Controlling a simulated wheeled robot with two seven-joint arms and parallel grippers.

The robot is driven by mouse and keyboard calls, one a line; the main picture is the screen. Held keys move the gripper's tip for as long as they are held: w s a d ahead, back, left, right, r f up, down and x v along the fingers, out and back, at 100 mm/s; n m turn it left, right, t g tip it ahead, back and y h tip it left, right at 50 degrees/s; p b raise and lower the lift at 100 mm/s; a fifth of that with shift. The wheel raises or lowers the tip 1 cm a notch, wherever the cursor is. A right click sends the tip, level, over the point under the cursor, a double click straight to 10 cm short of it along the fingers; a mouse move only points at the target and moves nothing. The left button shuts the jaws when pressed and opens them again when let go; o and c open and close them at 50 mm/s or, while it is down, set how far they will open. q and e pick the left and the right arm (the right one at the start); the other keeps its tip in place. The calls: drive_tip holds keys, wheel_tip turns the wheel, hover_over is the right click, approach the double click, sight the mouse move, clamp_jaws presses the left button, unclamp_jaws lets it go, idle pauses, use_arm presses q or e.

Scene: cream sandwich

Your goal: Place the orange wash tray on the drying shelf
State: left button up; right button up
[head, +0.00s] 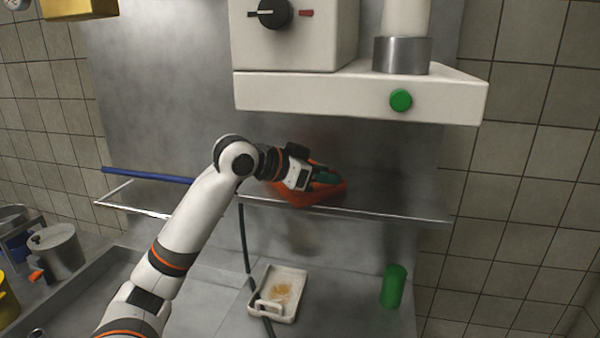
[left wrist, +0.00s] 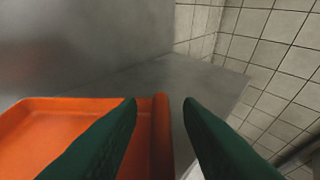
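The orange tray (head: 312,199) is at the metal shelf (head: 385,211) on the back wall in the head view, partly hidden by my left gripper. In the left wrist view the tray (left wrist: 60,125) fills the lower left, level on a grey metal surface. My left gripper (head: 328,178) is at the tray. Its dark green fingers (left wrist: 160,102) stand on either side of the tray's rim, with a visible gap, so it looks open around the rim and not clamped. My right gripper is not in view.
A white box with a black knob (head: 274,13) and a white ledge (head: 330,93) overhang the shelf. Below are a white dish (head: 292,309) and a green cylinder (head: 394,287). A blue bar (head: 145,175) lies at the shelf's left. A dark hose (head: 244,238) hangs down. The shelf's right end is bare.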

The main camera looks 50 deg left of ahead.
use_arm(q)
drive_tip(key=b+v, duration=0.3)
drive_tip(key=v, duration=0.7)
drive_tip(key=shift+s, duration=0.1)
